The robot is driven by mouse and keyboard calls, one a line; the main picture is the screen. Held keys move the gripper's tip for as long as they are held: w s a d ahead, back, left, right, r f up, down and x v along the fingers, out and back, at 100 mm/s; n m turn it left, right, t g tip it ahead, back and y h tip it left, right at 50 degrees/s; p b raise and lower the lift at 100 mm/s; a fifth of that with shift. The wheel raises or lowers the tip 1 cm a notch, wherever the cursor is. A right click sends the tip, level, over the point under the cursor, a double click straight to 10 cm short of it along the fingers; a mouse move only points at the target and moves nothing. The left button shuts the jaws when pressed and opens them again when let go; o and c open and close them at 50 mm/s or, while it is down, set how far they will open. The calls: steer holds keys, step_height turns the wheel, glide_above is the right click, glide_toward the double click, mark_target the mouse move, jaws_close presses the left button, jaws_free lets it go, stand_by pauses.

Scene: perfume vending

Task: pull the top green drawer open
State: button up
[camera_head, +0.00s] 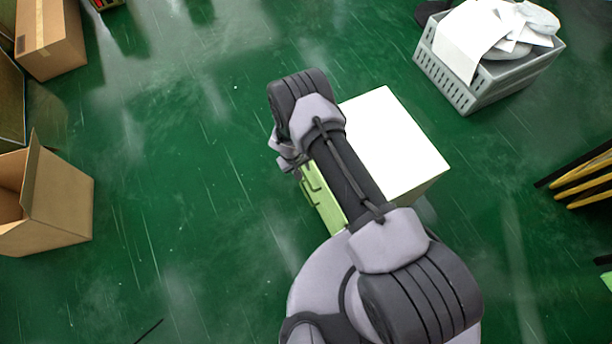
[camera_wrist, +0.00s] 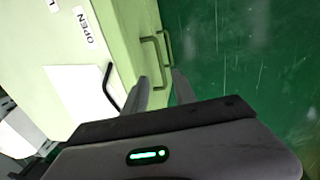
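The cabinet has a white top (camera_head: 395,145) and a light green drawer front (camera_head: 325,197) on its left side in the head view. My arm covers part of it. Whether a handle bar lies between the fingers is unclear. No drawer visibly stands out.
A grey crate (camera_head: 463,92) with white items stands at the back right. Cardboard boxes (camera_head: 70,200) stand along the left. Yellow and black bars (camera_head: 585,180) are at the right edge. The green floor (camera_head: 190,190) left of the cabinet is clear.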

mark_target(307, 181)
steer(key=f+b, duration=0.1)
steer(key=f, duration=0.2)
steer(key=d+f+b, duration=0.1)
steer(key=f+b, duration=0.1)
steer(key=f, duration=0.2)
steer(key=w+d+f+b, duration=0.1)
steer(key=f+b, duration=0.1)
steer(key=f, duration=0.2)
steer(key=shift+f, duration=0.15)
jaws_close()
stand_by(0.9)
